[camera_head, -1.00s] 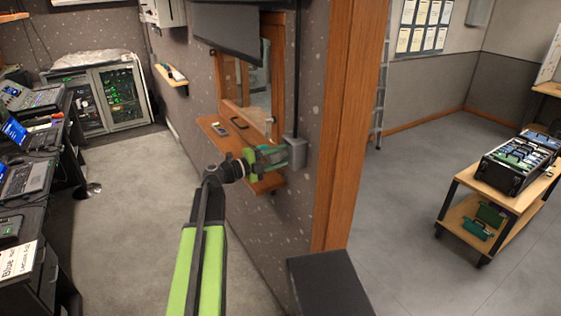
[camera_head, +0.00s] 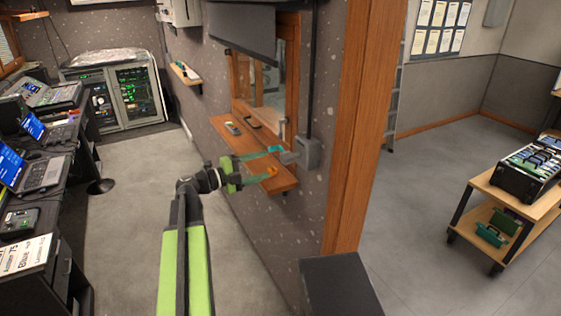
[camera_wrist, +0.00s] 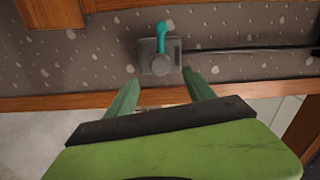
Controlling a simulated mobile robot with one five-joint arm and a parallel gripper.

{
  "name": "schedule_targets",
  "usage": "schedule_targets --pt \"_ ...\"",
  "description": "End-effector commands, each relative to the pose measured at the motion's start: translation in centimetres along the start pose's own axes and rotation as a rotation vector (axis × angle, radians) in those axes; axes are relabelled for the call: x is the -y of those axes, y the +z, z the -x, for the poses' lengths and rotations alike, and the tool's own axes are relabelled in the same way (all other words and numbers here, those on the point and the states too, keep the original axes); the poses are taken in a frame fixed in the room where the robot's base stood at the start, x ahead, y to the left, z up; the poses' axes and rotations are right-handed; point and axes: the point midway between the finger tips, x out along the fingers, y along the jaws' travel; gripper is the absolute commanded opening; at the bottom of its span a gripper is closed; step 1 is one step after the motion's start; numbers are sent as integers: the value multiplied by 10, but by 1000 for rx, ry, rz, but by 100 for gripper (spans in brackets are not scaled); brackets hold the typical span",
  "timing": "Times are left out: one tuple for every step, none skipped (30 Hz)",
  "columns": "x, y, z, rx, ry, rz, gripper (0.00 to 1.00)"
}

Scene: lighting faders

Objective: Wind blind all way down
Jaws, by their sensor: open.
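The dark blind (camera_head: 243,38) hangs over the upper part of the wood-framed window, and glass shows below its lower edge. A grey winder box (camera_head: 307,152) is on the wall right of the window. In the wrist view, the winder box (camera_wrist: 158,62) has a round grey hub and a teal crank handle (camera_wrist: 162,36) pointing up in the picture. My gripper (camera_head: 271,160) is open in front of the box, its green fingers pointing at it. In the wrist view, the fingers (camera_wrist: 162,90) are spread, with the box just beyond their tips and nothing between them.
A wooden shelf (camera_head: 232,140) under the window holds a small dark device. A wooden post (camera_head: 352,130) stands right of the winder. Desks with laptops (camera_head: 45,172) line the left. A cart (camera_head: 520,205) with equipment stands at right. Grey floor is open between.

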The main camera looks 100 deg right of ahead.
Motion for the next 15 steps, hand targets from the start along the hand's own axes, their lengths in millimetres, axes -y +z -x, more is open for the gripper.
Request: schedule_targets --pt "0 0 14 3 -1 0 62" --pt "0 0 20 3 -1 0 62" --pt "0 0 28 3 -1 0 62" --pt "0 0 33 2 -1 0 62" --pt "0 0 37 2 -1 0 62" --pt "0 0 42 2 -1 0 62" --pt "0 0 45 1 -1 0 62" --pt "0 0 47 0 0 0 62" --pt "0 0 50 0 0 0 62" --pt "0 0 51 0 0 0 62" --pt "0 0 51 -1 0 0 62" --pt "0 0 52 -1 0 0 62" --pt "0 0 52 -1 0 0 62" --pt "0 0 52 -1 0 0 62" --pt "0 0 52 -1 0 0 62"
